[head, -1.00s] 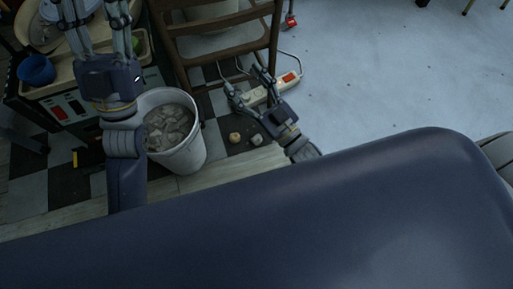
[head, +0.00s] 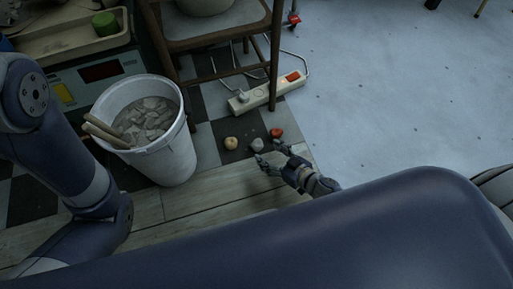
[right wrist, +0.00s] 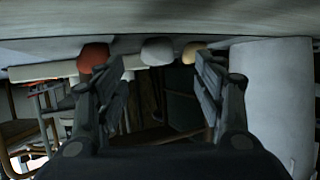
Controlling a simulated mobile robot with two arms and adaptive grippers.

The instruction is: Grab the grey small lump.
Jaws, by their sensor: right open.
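The grey small lump (head: 257,144) lies on the checkered floor in the head view, between a tan lump (head: 231,143) and a red lump (head: 277,132). My right gripper (head: 268,152) is open and low, close to the grey lump on its lower right side. In the right wrist view the grey lump (right wrist: 158,50) shows beyond and between the spread fingers of my right gripper (right wrist: 159,62). The red lump (right wrist: 93,57) is to the left there and the tan lump (right wrist: 193,52) to the right. My left gripper is out of view.
A white bucket (head: 178,165) of grey chunks stands left of the lumps. A power strip (head: 266,92) and a wooden chair (head: 273,60) are behind them. A wooden board (head: 200,194) runs along the near side. Pale floor (head: 400,100) at right is open.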

